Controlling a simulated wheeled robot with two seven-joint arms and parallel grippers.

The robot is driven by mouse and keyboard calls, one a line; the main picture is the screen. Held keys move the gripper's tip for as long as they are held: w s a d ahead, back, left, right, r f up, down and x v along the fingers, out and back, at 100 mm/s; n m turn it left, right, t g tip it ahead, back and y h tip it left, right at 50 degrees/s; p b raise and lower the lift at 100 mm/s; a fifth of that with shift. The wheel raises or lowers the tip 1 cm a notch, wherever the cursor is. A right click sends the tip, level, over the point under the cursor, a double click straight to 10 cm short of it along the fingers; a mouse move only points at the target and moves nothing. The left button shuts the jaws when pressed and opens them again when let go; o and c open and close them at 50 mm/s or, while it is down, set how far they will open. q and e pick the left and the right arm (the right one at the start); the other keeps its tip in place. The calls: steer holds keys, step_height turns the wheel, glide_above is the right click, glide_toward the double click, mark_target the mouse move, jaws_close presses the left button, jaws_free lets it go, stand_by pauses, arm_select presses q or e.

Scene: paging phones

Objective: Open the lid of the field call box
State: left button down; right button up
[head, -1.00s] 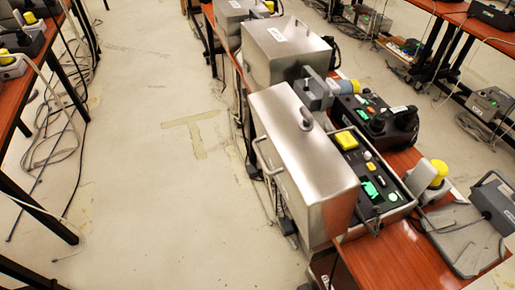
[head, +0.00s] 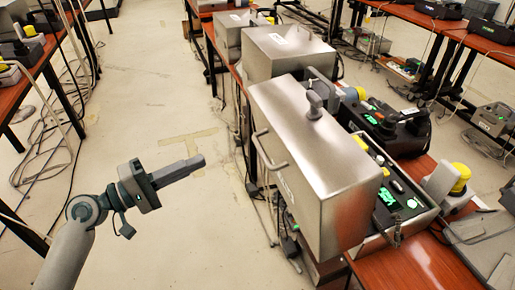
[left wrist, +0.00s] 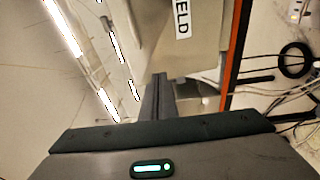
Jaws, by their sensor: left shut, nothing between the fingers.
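The nearest large silver metal box (head: 310,150) stands on the red-brown table. It has a bar handle (head: 268,150) and a label on its left face, and a dark knob on top. Its lid seam is not clear, so I cannot tell how far the lid is open. My left gripper (head: 196,162) is left of the box, apart from it over the floor, shut and empty, pointing toward it. In the left wrist view, the shut fingers (left wrist: 158,88) point toward a pale box face with a label (left wrist: 182,18) ending in "ELD". My right gripper is not in view.
A control panel (head: 385,190) with green screens sits right of the box. More silver boxes (head: 290,52) stand behind it. A yellow-topped device (head: 460,175) is at the right. Cables hang below the table edge. The pale floor (head: 150,90) on the left is open.

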mark_target(274, 130)
arm_select(q)
steer(key=s+d+r+m+g+h, duration=0.2)
steer(key=s+r+g, duration=0.1)
steer(key=s+r, duration=0.3)
steer(key=shift+r+h+b, duration=0.3)
steer(key=shift+r, duration=0.2)
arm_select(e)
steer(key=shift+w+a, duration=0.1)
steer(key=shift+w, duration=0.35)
arm_select(q)
steer(key=shift+d, duration=0.15)
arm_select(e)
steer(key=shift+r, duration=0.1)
